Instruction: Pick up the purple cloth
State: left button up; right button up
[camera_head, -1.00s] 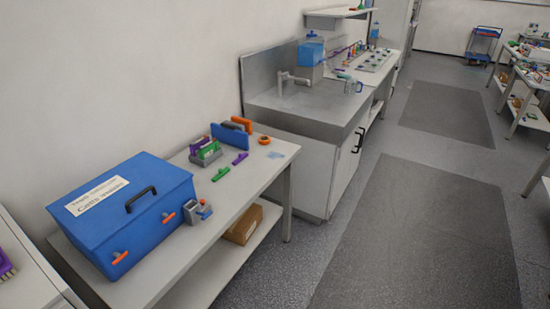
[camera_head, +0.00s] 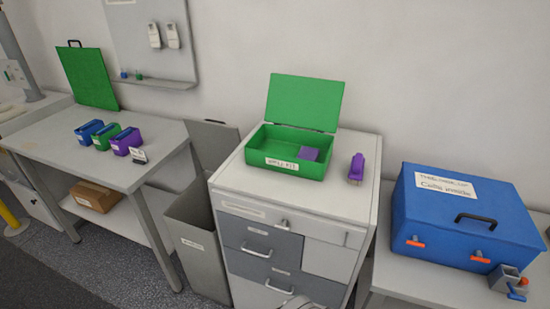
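A small flat-faced purple piece (camera_head: 308,154) lies in the right part of an open green box (camera_head: 318,168) on a drawer cabinet. It may be the purple cloth, but at this size I cannot tell. Another purple object (camera_head: 356,168), upright and narrow, stands on the cabinet top to the right of the box. Neither gripper can be made out. A pale shape (camera_head: 298,303) is cut off at the bottom edge in front of the cabinet, and I cannot tell what it is.
The drawer cabinet (camera_head: 232,183) stands beside a grey bin (camera_head: 197,235). On the left, a table (camera_head: 60,148) holds blue, green and purple containers (camera_head: 128,140). A closed blue case (camera_head: 465,215) sits on the bench at right. Floor is open at lower left.

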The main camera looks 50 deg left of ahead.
aim_at(311, 154)
jog(key=u, duration=1.55)
